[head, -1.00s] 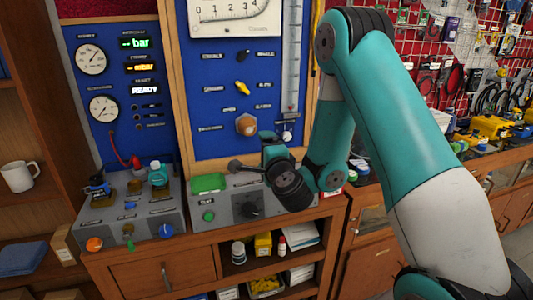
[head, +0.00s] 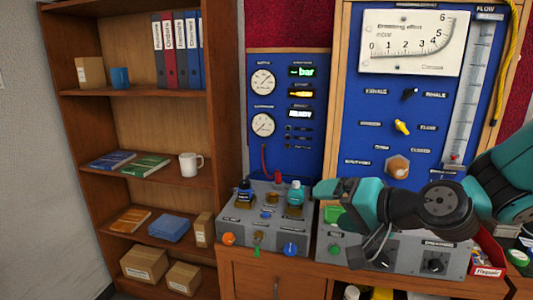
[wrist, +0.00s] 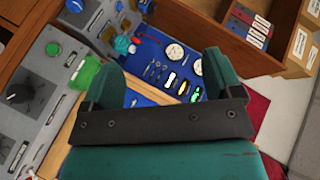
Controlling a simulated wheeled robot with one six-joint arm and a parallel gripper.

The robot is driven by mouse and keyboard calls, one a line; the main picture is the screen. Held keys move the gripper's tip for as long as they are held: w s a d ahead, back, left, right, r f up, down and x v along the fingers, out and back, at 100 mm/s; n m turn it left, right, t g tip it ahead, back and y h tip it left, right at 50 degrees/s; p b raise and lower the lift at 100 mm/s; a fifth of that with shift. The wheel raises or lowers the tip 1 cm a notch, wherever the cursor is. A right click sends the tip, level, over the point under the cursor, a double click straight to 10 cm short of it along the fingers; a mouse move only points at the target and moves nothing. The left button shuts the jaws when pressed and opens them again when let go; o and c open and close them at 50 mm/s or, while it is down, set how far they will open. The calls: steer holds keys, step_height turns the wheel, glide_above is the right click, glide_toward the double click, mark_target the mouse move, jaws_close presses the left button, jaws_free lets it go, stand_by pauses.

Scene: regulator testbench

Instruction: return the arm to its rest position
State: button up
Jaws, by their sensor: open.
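My arm (head: 440,207) reaches in from the right in the head view, in front of the grey bench unit. My gripper (head: 338,190) is teal and points left, over the area between the two grey units. In the wrist view my gripper (wrist: 165,85) shows its two teal fingers spread apart, with nothing between them. The blue gauge panel (wrist: 150,50) lies beyond the fingers there. The gripper appears empty. It hides part of the right grey unit, and I cannot tell its exact clearance from it.
The left grey unit (head: 262,228) carries small bottles and coloured knobs. A large blue panel (head: 385,150) with a wide meter stands behind the arm. A wooden shelf (head: 130,95) at left holds binders, books, boxes and a white mug (head: 191,164). A red-edged box (head: 487,262) stands at right.

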steer(key=s+d+n+g+h, duration=0.1)
steer(key=s+n+g, duration=0.4)
steer(key=s, duration=0.6)
steer(key=s+n+g+h, duration=0.4)
steer(key=s+n+g, duration=0.1)
steer(key=s, duration=0.6)
steer(key=shift+d+n, duration=0.35)
steer(key=shift+n, duration=0.05)
steer(key=shift+f, duration=0.1)
